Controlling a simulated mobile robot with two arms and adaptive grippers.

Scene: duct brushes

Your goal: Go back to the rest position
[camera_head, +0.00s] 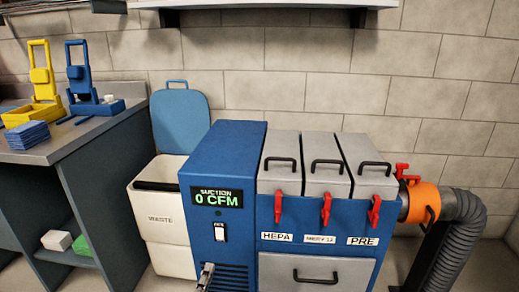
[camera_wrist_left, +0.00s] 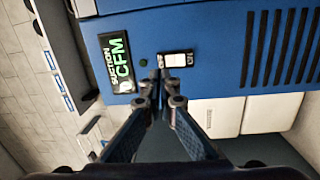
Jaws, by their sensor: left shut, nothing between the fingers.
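My left gripper (camera_head: 206,276) shows at the bottom edge of the head view, in front of the lower left of the blue suction unit (camera_head: 248,150). In the left wrist view the gripper (camera_wrist_left: 160,78) is shut and empty, its fingertips close together near the white rocker switch (camera_wrist_left: 177,60). I cannot tell whether the tips touch the panel. In the head view the switch (camera_head: 220,232) sits under the display (camera_head: 217,198), which reads "SUCTION 0 CFM" in green. My right gripper is not in view.
A white waste bin (camera_head: 167,230) with its blue lid (camera_head: 180,115) up stands left of the unit. A workbench (camera_head: 75,140) with yellow and blue stands is farther left. Red latches, a grey hose (camera_head: 455,240) and an orange clamp (camera_head: 423,203) are on the right. A shelf (camera_head: 270,4) hangs above.

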